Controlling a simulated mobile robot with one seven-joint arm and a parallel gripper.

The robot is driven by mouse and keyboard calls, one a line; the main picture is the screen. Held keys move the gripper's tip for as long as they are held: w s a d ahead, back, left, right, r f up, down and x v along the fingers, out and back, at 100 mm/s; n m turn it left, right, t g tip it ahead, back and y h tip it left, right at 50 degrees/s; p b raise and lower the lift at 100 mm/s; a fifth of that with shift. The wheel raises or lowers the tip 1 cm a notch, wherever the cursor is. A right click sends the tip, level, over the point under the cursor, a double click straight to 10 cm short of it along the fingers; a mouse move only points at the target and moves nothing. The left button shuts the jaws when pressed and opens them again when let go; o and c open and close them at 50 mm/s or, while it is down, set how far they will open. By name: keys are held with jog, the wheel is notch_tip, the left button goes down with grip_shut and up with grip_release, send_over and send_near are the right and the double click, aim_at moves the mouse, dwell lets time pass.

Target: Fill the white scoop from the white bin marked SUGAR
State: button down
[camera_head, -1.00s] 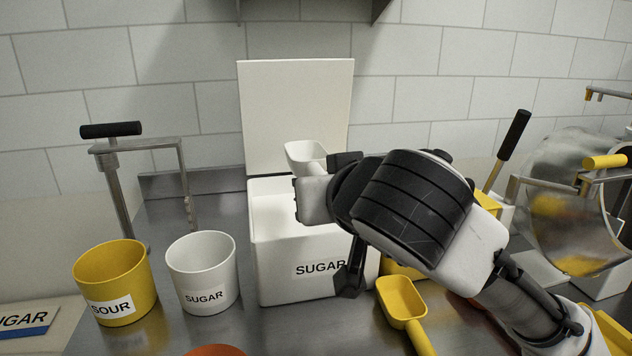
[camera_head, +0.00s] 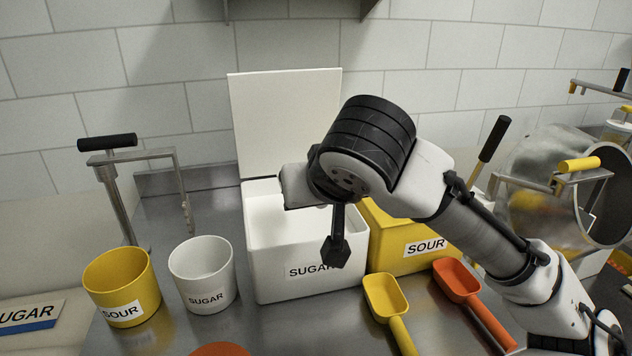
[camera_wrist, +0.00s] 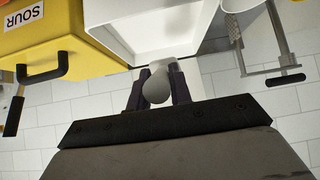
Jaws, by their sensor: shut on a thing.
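The white SUGAR bin (camera_head: 268,258) stands at the middle of the counter with its lid raised behind it. White contents show inside. In the wrist view, my gripper (camera_wrist: 157,92) is shut on the pale rounded handle of the white scoop (camera_wrist: 157,87). The scoop's bowl is hidden in both views, so I cannot tell whether it holds sugar. The bin (camera_wrist: 108,36) lies just beyond the fingers there.
A yellow SOUR bin (camera_head: 395,255) stands right of the SUGAR bin. A yellow scoop (camera_head: 384,296) and an orange scoop (camera_head: 459,283) lie in front. A white SUGAR cup (camera_head: 203,270) and a yellow SOUR cup (camera_head: 120,285) stand left. A metal drum (camera_head: 535,180) is at right.

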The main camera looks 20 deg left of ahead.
aim_at(311, 242)
jog(key=shift+w+a+r+g+h+p, duration=0.25)
jog(key=shift+r+g+h+p, duration=0.5)
jog(key=shift+p, duration=1.15)
jog(key=shift+w+a+r+g+h+p, duration=0.25)
jog(key=shift+g+h+p, duration=0.5)
jog(key=shift+p, duration=1.1)
jog(key=shift+w+d+f+g, duration=0.1)
jog(key=shift+f+g, duration=0.2)
jog(key=shift+g, duration=0.1)
jog(key=shift+f+b, duration=3.1)
jog(key=shift+f, duration=1.7)
jog(key=shift+s+f, duration=0.2)
jog(key=shift+r, duration=0.1)
